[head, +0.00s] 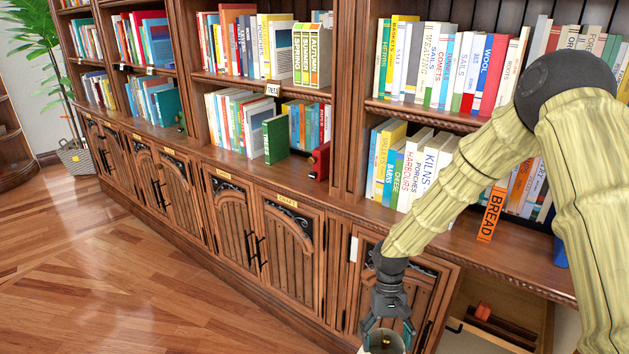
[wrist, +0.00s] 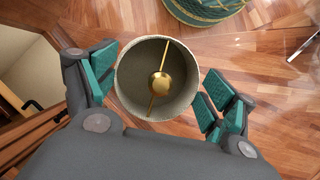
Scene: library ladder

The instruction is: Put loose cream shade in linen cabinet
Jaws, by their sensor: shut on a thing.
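The cream lampshade (wrist: 157,78) is between the fingers of my gripper (wrist: 157,88) in the wrist view, with its open end and brass fitting facing the camera. In the head view only the top of the shade (head: 384,346) shows at the bottom edge, under my gripper (head: 386,330). My gripper is shut on the shade and holds it in front of the lower cabinets. An open cabinet (head: 535,312) shows at the lower right, with its door (head: 405,285) swung out beside my gripper. I cannot read a label on it.
Closed cabinets (head: 285,255) run left along the bookcase, under full shelves. An orange BREAD book (head: 492,214) stands at the ledge above the open cabinet. A green, gold-patterned round thing (wrist: 205,8) is on the floor. The floor (head: 120,290) at left is clear.

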